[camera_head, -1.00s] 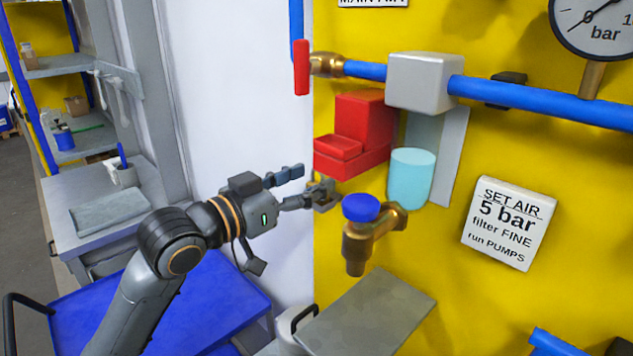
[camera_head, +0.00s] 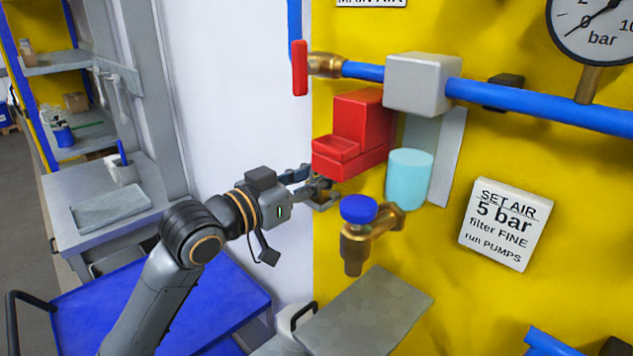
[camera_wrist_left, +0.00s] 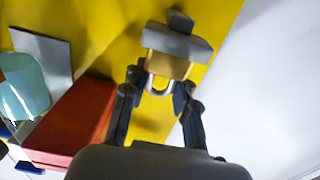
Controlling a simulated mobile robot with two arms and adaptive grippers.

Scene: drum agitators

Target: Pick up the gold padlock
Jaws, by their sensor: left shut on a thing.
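The gold padlock (camera_wrist_left: 167,67) shows in the left wrist view between the fingers of my left gripper (camera_wrist_left: 160,84), with its pale shackle toward the camera. A grey bar-shaped piece (camera_wrist_left: 176,41) crosses the padlock's far end; I cannot tell what it belongs to. My left gripper is shut on the padlock. In the head view my left gripper (camera_head: 316,186) is in front of the yellow panel's left edge, just below and left of the red stepped block (camera_head: 350,150). The padlock is too small and covered there to make out clearly. My right gripper is not in view.
A brass tap with a blue knob (camera_head: 358,209) and a light-blue cup (camera_head: 409,178) are close to the right of the gripper. A grey plate (camera_head: 368,312) is below. A blue cart top (camera_head: 225,305) is under my arm. The white wall area to the left is clear.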

